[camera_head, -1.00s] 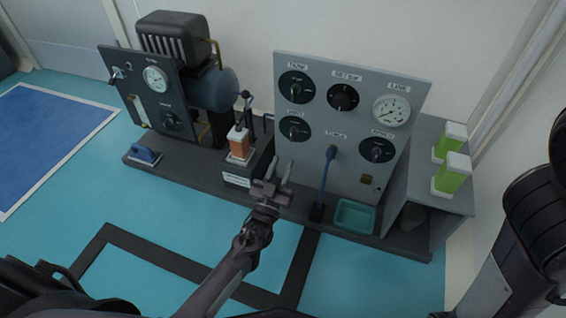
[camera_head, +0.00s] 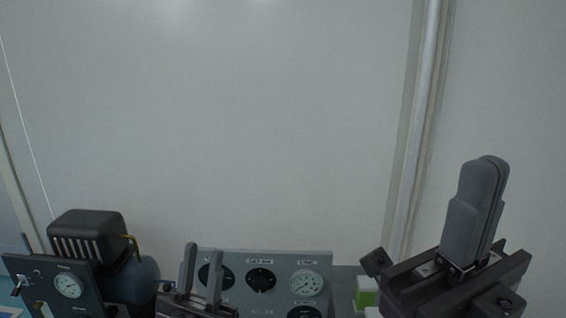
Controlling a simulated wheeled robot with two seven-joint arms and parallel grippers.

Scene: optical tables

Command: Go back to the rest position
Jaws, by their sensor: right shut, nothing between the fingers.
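My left gripper (camera_head: 202,262) shows at the bottom, left of the middle, in the head view. Its two grey fingers point up with a gap between them, and nothing is between them. It stands in front of the left part of a grey control panel (camera_head: 279,266) and hides some of it. My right gripper (camera_head: 486,172) is at the right, large and close, pointing up. Its fingers are together with nothing held. My arms below both grippers are mostly out of the frame.
A black motor (camera_head: 88,226) and a dark gauge panel (camera_head: 45,276) stand at the bottom left. A green-and-white container (camera_head: 366,296) shows partly beside the control panel. A vertical pipe (camera_head: 413,130) runs along the pale wall (camera_head: 220,120). The space above the grippers looks clear.

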